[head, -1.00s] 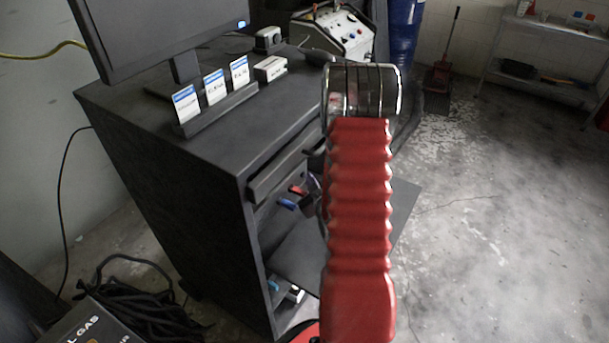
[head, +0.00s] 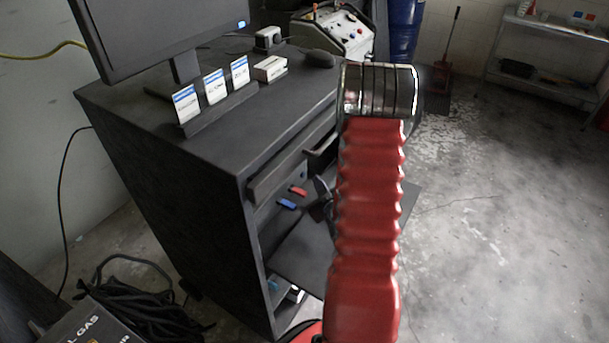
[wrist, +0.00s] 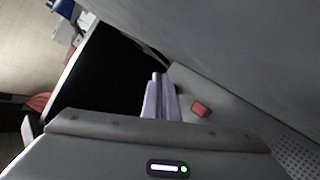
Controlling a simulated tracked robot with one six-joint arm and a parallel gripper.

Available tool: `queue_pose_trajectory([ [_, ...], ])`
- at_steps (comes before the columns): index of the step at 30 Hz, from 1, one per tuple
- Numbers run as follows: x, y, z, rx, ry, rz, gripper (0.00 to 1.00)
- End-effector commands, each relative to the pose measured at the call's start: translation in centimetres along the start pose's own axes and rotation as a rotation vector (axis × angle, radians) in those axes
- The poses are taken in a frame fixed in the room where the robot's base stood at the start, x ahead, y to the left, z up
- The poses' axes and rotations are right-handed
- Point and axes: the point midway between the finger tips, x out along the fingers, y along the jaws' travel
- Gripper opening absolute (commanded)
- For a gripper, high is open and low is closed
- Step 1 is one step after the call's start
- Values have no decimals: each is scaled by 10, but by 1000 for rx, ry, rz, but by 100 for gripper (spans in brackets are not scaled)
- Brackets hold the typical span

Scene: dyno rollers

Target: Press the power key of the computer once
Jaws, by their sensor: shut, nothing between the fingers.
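In the wrist view a small red-orange key (wrist: 201,109) sits on a grey panel (wrist: 235,125), with a perforated grille beside it. I cannot tell for sure that this is the computer's power key. My gripper (wrist: 158,77) is shut and empty, its pale fingertips to the left of the red key in the picture. Whether they touch the panel cannot be told. In the head view my red arm hides most of the gripper, and the red key cannot be made out for certain there.
A dark cabinet (head: 150,165) carries a monitor (head: 160,30), labelled cards (head: 214,88) and a dark mouse-like object (head: 318,59). A red piece (head: 298,191) and a blue piece (head: 287,204) show at its front.

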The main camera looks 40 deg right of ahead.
Motion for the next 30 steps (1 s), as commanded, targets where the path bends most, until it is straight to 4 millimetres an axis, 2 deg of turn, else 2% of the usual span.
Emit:
queue_pose_trajectory([
  [15, -24, 17, 17, 1, 0, 1, 0],
  [30, -24, 17, 17, 0, 0, 0, 0],
])
